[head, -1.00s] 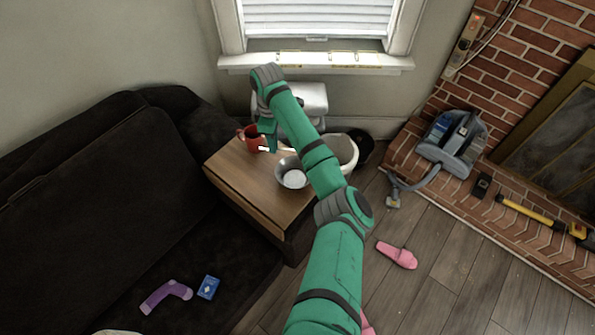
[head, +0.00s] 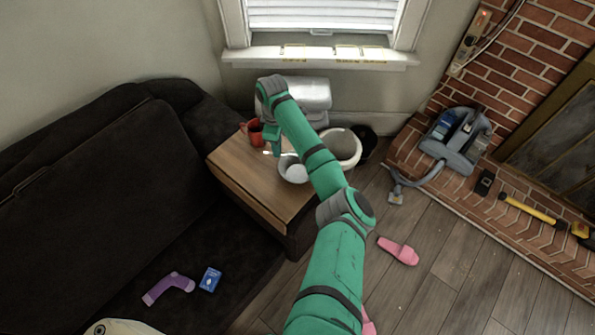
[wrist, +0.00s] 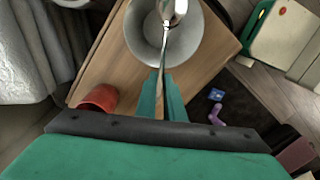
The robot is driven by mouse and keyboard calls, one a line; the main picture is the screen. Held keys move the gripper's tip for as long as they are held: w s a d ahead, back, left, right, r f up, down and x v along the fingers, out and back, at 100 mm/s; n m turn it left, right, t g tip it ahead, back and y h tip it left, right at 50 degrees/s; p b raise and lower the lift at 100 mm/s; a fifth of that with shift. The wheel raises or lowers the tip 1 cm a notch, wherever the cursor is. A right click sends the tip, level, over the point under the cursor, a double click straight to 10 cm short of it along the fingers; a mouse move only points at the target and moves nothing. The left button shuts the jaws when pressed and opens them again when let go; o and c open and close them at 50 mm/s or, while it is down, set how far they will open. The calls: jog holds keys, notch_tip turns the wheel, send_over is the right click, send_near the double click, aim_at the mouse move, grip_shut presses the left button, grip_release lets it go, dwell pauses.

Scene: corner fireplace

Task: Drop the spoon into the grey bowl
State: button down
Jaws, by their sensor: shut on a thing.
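The grey bowl (head: 298,174) stands on the wooden side table, partly hidden by my arm in the head view. In the wrist view the bowl (wrist: 140,45) lies just beyond my fingertips. My gripper (head: 275,148) is at the bowl's left side in the head view. In the wrist view my gripper (wrist: 161,90) is shut on the handle of the silver spoon (wrist: 178,32). The spoon's head extends over the bowl's opening. Whether the spoon touches the bowl cannot be told. In the head view a small pale end of the spoon (head: 267,152) shows left of my gripper.
A red mug (head: 254,132) stands on the side table (head: 245,180), left of my gripper. A white bin (head: 345,147) stands beyond the table's right side. A dark sofa (head: 110,210) flanks it on the left. The table's front part is clear.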

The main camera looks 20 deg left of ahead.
jog(key=c, duration=1.8)
grip_release()
notch_tip(320, 180, up, 11)
jog(key=shift+w, duration=0.2)
jog(key=shift+f, duration=0.15)
